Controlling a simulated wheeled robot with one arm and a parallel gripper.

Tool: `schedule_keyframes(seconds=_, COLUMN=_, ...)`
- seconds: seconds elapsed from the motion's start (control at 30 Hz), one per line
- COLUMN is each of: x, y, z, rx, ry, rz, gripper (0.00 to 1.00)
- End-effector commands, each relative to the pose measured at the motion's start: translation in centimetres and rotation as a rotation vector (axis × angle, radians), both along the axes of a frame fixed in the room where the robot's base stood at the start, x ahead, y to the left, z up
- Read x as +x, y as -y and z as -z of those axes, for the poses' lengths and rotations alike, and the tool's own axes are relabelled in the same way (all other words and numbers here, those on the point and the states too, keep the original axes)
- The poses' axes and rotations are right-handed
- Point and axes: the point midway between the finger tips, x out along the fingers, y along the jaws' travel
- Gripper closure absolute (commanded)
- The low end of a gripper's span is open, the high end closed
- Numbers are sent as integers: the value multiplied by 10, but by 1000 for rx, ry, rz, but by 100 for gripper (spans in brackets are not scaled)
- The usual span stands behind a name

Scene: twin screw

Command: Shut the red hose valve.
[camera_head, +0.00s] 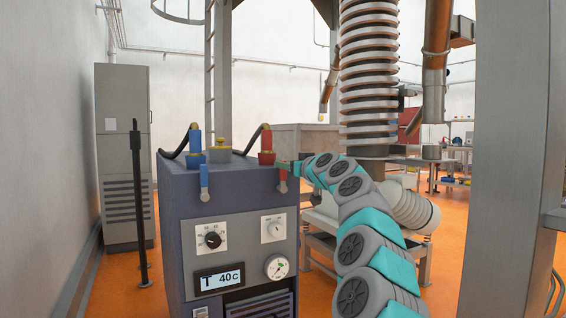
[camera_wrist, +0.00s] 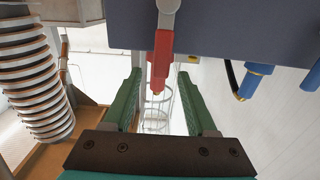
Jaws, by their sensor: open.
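The red hose valve (camera_head: 266,156) stands on the top front right of the blue-grey machine, with a dark hose behind it. In the wrist view the red lever (camera_wrist: 160,58) has a grey stem and points into the gap between my fingers. My gripper (camera_wrist: 159,78) is open, one green finger on each side of the lever, with visible gaps on both sides. In the head view my gripper (camera_head: 288,167) is at the machine's top right front edge, partly overlapping the lever's upper part.
The blue valve (camera_head: 195,141) and its blue lever (camera_head: 204,181) are to the left on the machine (camera_head: 240,200), which also shows in the wrist view (camera_wrist: 225,35). A yellow cap (camera_head: 220,143) stands between the valves. A ribbed column (camera_head: 368,80) rises behind my arm.

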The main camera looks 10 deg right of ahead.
Motion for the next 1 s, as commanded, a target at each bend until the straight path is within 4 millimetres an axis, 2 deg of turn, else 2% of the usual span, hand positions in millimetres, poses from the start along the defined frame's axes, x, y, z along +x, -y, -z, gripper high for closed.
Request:
schedule_keyframes(seconds=0.5, x=30, y=-11, z=0, rx=-4, ry=-2, rz=-1, gripper=43)
schedule_keyframes(seconds=1.0, x=34, y=-13, z=-1, rx=-2, ry=2, rz=-2, gripper=43)
